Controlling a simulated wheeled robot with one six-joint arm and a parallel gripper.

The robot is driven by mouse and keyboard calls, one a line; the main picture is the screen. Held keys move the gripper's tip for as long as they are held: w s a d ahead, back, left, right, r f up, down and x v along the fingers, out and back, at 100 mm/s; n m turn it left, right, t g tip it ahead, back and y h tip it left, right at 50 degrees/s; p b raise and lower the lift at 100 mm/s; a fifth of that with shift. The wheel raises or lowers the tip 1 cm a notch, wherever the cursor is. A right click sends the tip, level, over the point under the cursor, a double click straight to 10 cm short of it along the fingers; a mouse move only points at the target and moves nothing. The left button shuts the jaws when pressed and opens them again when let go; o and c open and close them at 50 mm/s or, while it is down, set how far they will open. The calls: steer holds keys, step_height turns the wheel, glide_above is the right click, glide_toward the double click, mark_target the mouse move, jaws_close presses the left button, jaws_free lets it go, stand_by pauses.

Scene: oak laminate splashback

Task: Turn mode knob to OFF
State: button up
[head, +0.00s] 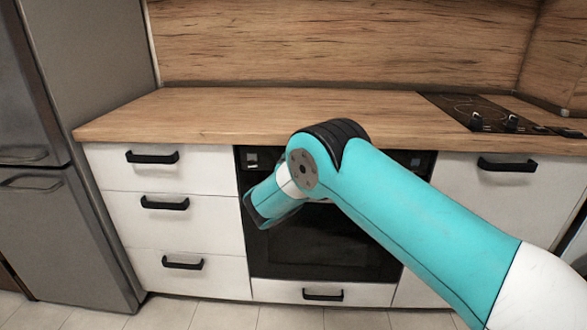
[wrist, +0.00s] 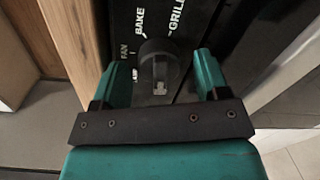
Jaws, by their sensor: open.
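The mode knob (wrist: 159,58) is a dark round knob on the black oven panel in the wrist view. A pale mark shows on its near side. The labels BAKE, GRILL and FAN are readable around it, with one partly cut label below FAN; I see no OFF label. My gripper (wrist: 160,62) is open, with one teal finger on each side of the knob. I cannot tell whether either finger touches it. In the head view the oven (head: 325,245) is partly behind my arm, and the fingers cannot be made out clearly.
White drawers with black handles (head: 165,203) stand left of the oven, and a grey fridge (head: 85,130) is beyond them. The wooden worktop (head: 230,115) is clear. A black hob (head: 480,112) with knobs sits at the right.

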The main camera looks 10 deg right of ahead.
steer(key=b+v, duration=0.1)
steer(key=v, duration=1.6)
steer(key=shift+s, duration=0.2)
steer(key=shift+a, duration=0.1)
steer(key=s+d+r+m+g+y, duration=0.2)
steer(key=s+d+m+g, duration=0.55)
steer(key=m+g, duration=0.2)
steer(key=s+a+r+m+g+y, duration=0.1)
steer(key=s+a+r+g+y, duration=0.15)
steer(key=s, duration=0.55)
steer(key=s+a+r+g+y, duration=0.1)
steer(key=s+r+g+y, duration=0.2)
steer(key=s, duration=0.5)
steer(key=s+a+r+m+g+y, duration=0.1)
steer(key=s+r+y, duration=0.25)
steer(key=s, duration=0.45)
step_height(320, 180, up, 18)
steer(key=s+p, duration=0.1)
steer(key=p, duration=1.5)
steer(key=shift+s+a+f, duration=0.2)
steer(key=shift+s+a, duration=0.2)
